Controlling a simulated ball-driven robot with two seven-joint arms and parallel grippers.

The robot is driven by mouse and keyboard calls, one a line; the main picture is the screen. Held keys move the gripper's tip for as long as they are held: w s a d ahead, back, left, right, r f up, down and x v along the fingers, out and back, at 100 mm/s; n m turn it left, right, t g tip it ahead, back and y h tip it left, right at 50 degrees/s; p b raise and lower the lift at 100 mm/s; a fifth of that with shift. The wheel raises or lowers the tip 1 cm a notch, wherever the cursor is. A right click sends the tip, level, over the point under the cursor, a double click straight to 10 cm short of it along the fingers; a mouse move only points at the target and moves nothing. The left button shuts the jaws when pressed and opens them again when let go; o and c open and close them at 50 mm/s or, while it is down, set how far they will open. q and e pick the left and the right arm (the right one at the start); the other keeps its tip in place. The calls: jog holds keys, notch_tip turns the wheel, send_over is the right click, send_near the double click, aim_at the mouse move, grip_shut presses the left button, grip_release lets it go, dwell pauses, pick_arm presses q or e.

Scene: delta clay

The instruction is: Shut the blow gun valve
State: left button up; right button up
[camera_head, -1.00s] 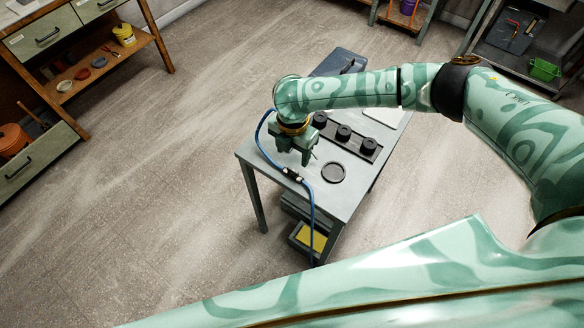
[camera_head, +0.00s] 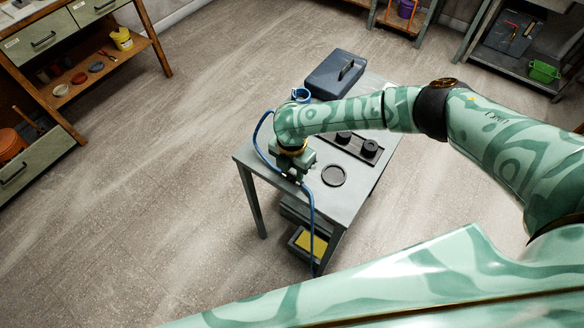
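A blue hose (camera_head: 312,230) runs over the left edge of the small grey table and hangs down at its front. The blow gun valve is the dark inline fitting on this hose, near the table's left front edge; my gripper now mostly hides it. My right gripper (camera_head: 290,173) points down directly over the valve. Its fingers are too small and covered to show whether they are open or touch the valve. My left gripper is not in view.
The grey table (camera_head: 350,207) holds a black ring (camera_head: 333,176), a rack with black round pieces (camera_head: 370,148), a blue-grey toolbox (camera_head: 336,74) and a blue-rimmed cup (camera_head: 300,94). A yellow-lined tray (camera_head: 308,243) sits below. The floor left is clear.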

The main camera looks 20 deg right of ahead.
jog(key=shift+r+m+p, duration=0.2)
jog(key=shift+m+p, duration=0.8)
jog(key=m+p, duration=0.2)
jog(key=shift+m, duration=0.3)
jog(key=m+p, duration=0.3)
jog(key=m, duration=0.2)
jog(key=m+p, duration=0.2)
jog(key=m, duration=0.2)
jog(key=shift+f+m, duration=0.1)
jog(key=shift+m, duration=0.3)
jog(key=shift+m+p, duration=0.45)
jog(key=shift+m, duration=1.35)
jog(key=o, duration=1)
